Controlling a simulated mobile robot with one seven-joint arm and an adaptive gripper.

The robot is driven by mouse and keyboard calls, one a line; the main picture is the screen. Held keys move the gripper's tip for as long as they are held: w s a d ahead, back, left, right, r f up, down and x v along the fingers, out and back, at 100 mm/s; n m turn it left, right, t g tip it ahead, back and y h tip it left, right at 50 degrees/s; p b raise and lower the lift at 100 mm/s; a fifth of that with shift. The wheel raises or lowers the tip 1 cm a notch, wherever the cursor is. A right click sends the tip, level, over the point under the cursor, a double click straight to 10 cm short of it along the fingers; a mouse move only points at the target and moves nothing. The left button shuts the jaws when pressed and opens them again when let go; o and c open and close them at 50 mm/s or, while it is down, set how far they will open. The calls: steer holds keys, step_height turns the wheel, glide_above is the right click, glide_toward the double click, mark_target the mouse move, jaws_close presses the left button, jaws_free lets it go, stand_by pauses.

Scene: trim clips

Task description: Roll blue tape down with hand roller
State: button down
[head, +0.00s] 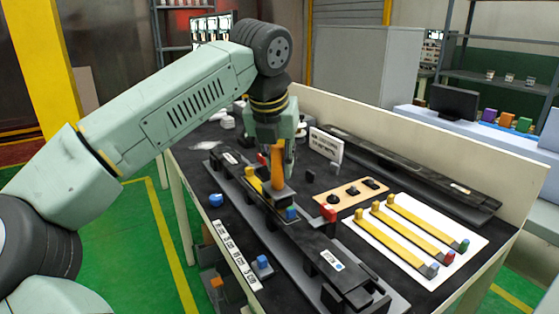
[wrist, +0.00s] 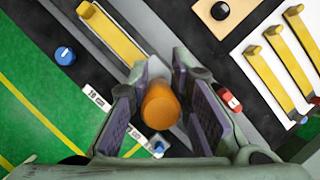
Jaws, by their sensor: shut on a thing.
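My gripper (head: 276,143) is shut on the upright orange handle of the hand roller (head: 278,167), above the long dark trim (head: 318,250) on the table. In the wrist view the handle's round end (wrist: 160,106) sits between my two finger pads (wrist: 164,96). A grey block shows at the roller's lower end; I cannot tell whether it touches the trim. A yellow strip (head: 252,180) lies along the trim behind the roller, and shows in the wrist view (wrist: 112,32). A small blue piece (head: 291,213) is just in front of the roller, possibly the blue tape's end.
A white board (head: 398,262) at right holds three yellow strips with coloured ends. A wooden board with black knobs (head: 357,192) and a red piece (head: 328,213) lie nearby. A blue round piece (head: 215,200) and a labelled strip (head: 236,254) are at the left edge.

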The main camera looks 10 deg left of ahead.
step_height(320, 180, up, 7)
steer(key=p, duration=0.4)
steer(key=shift+r+p, duration=0.15)
steer(key=shift+p, duration=0.25)
